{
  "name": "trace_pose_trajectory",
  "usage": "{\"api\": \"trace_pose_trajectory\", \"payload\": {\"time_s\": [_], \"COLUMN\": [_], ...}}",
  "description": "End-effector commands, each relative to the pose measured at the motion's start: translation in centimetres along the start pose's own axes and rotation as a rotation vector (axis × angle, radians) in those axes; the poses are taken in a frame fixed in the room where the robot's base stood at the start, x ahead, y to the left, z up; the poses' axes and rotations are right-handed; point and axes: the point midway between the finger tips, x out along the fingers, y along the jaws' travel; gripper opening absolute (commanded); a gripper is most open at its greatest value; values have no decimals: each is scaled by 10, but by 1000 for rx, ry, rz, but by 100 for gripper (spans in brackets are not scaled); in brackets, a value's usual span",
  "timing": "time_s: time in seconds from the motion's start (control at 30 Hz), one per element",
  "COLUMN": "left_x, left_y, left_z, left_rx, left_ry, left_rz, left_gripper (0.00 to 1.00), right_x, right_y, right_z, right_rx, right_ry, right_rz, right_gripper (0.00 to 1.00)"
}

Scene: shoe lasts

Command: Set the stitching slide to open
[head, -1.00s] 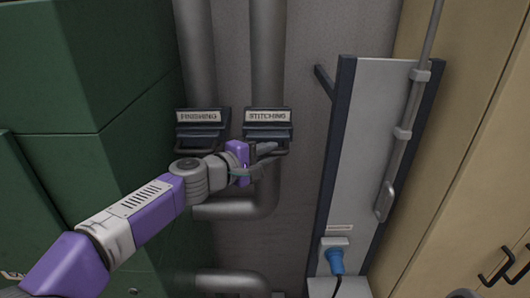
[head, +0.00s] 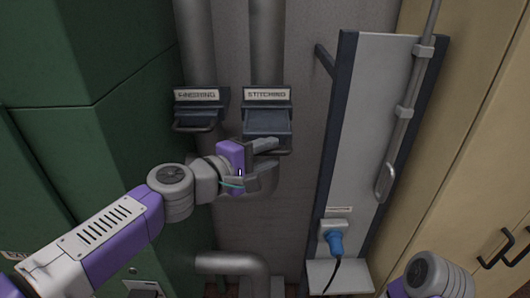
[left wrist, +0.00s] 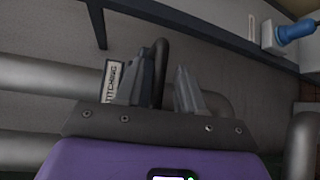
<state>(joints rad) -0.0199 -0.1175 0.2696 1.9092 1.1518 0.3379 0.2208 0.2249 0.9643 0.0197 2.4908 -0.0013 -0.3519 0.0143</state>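The stitching slide (head: 267,121) is a dark metal plate under the STITCHING label on the right-hand pipe. It stands out farther than the FINISHING slide (head: 199,112) beside it. My left gripper (head: 272,160) is at the stitching slide's lower front edge, by its handle. Its fingers are apart. In the left wrist view, a dark curved handle bar (left wrist: 161,65) shows between the fingers of the left gripper (left wrist: 168,75), with a gap on the right finger's side. The hand hides part of the handle in the head view. My right gripper is out of view.
Green cabinets (head: 75,120) stand close on the left. A grey panel (head: 375,140) with a lever rod (head: 410,105) and a blue plug (head: 335,243) is on the right, beside a beige cabinet (head: 470,130). A bent pipe (head: 235,263) lies below.

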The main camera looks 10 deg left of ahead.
Motion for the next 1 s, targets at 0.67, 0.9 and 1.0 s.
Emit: {"api": "trace_pose_trajectory", "payload": {"time_s": [0.67,0.9,1.0], "left_x": [-65,-77,-76], "left_y": [1,0,0], "left_z": [0,0,0], "left_rx": [1,0,-1], "left_ry": [4,1,1], "left_rz": [4,0,0], "left_gripper": [38,38,38], "right_x": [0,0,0], "right_y": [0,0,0], "right_z": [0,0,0], "right_rx": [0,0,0], "right_ry": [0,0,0], "right_rz": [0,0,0], "right_gripper": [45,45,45]}}
